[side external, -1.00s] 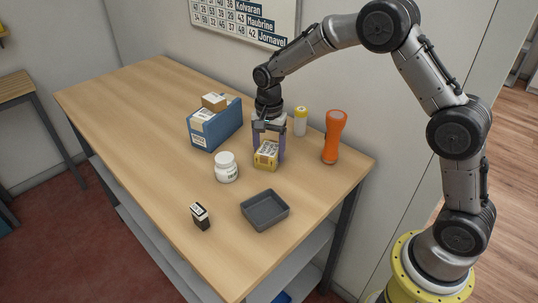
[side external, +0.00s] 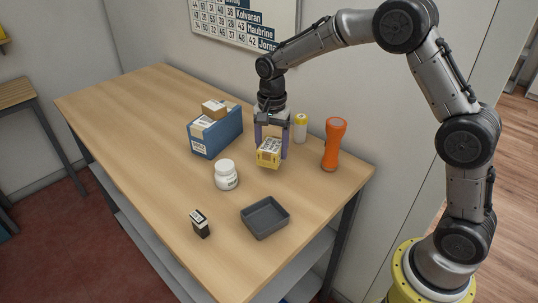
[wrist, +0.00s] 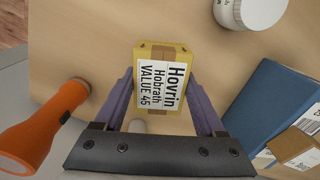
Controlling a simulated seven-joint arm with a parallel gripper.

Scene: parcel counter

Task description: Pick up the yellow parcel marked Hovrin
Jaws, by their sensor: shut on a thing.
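The yellow parcel (side external: 269,152) has a white label. In the wrist view the parcel (wrist: 143,53) shows the label text "Hovrin, Hobrath, VALUE 45". My gripper (side external: 271,150) is shut on this parcel, with one purple finger on each side of it. In the wrist view my gripper (wrist: 162,95) spans the parcel from left to right. In the side view the parcel appears slightly above the table and a little tilted.
A blue box (side external: 216,133) with a small brown box (side external: 214,109) on top stands left of my gripper. An orange flashlight (side external: 333,146) and yellow-capped bottle (side external: 300,128) stand right.

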